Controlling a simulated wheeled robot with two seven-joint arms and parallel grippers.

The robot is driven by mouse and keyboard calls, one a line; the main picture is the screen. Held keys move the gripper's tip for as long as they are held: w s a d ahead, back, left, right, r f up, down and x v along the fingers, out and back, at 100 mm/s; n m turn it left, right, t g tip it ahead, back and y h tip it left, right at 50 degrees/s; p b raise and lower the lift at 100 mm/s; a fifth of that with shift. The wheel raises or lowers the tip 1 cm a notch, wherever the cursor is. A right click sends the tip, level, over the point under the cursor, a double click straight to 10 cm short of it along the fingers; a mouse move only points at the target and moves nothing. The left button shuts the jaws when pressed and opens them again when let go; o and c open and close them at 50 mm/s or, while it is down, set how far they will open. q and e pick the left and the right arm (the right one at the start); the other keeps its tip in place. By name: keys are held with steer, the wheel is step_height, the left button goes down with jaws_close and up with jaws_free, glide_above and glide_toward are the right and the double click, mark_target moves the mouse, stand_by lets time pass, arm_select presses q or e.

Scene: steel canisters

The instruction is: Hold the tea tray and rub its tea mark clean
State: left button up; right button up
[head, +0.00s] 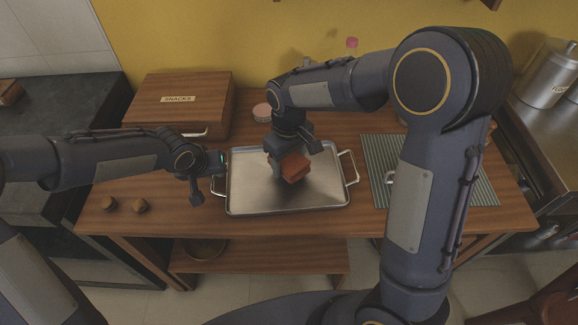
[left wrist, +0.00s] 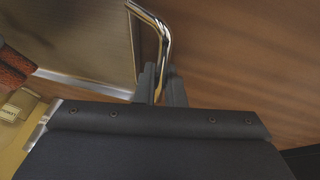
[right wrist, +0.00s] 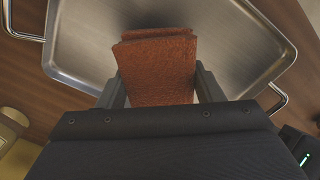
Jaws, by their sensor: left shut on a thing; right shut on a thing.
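The steel tea tray (head: 250,196) lies flat on the wooden table, with a wire handle at each short end. My left gripper (head: 206,196) is shut on the tray's left handle (left wrist: 162,28), which passes between its fingers in the left wrist view. My right gripper (head: 290,165) is shut on a folded rust-brown cloth (head: 294,168). The cloth is over the middle of the tray; it also shows between the fingers in the right wrist view (right wrist: 157,72). I cannot tell whether it touches the tray. No tea mark is distinct; the cloth and gripper hide part of the tray.
A wooden snacks box (head: 178,104) stands behind on the left. Two small round brown things (head: 140,206) lie at the front left. A ridged grey mat (head: 380,160) lies right of the tray, partly behind my right arm. A pink-topped item (head: 352,46) stands at the back.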

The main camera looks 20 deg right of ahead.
mark_target(289, 159)
steer(key=shift+r, duration=2.15)
arm_select(q)
steer(key=o, duration=0.7)
